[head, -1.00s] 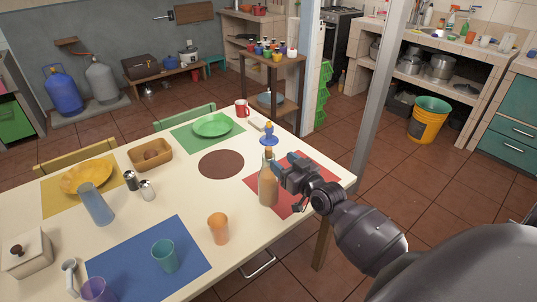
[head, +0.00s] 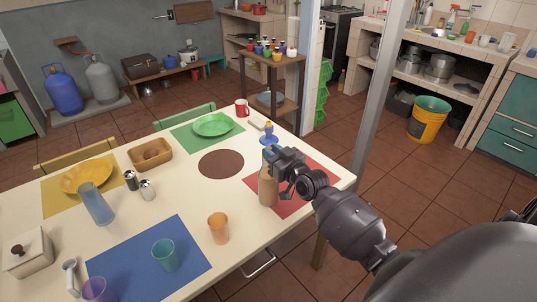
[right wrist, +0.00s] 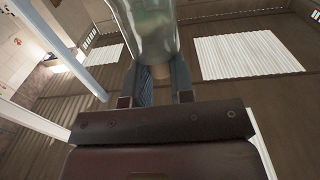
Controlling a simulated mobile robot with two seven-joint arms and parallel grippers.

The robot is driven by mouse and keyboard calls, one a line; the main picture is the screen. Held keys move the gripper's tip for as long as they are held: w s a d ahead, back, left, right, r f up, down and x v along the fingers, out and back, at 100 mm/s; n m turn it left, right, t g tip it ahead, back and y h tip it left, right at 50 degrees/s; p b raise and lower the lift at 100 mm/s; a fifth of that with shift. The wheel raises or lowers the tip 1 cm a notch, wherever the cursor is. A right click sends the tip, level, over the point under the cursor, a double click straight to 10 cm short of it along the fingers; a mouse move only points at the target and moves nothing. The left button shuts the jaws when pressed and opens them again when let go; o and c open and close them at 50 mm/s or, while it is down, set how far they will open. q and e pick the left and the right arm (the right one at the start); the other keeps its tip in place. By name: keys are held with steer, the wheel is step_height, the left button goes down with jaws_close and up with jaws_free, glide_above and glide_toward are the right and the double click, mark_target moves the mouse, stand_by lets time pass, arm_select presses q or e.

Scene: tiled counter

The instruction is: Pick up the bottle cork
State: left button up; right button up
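A bottle (head: 268,190) with light brown contents stands upright on the red placemat near the table's right side. My right gripper (head: 274,163) is at the bottle's top and hides the cork in the head view. In the right wrist view, the clear glass of the bottle (right wrist: 148,30) rises above the fingers. A small tan piece, apparently the cork (right wrist: 160,72), shows between the two fingertips. The fingers (right wrist: 161,84) are apart on either side of it; firm contact is not visible. My left gripper is not in view.
An orange cup (head: 218,228) stands in front of the bottle. A grey post (head: 380,90) rises beyond the table's right edge.

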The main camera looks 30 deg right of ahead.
jaws_close()
steer(key=shift+r, duration=0.15)
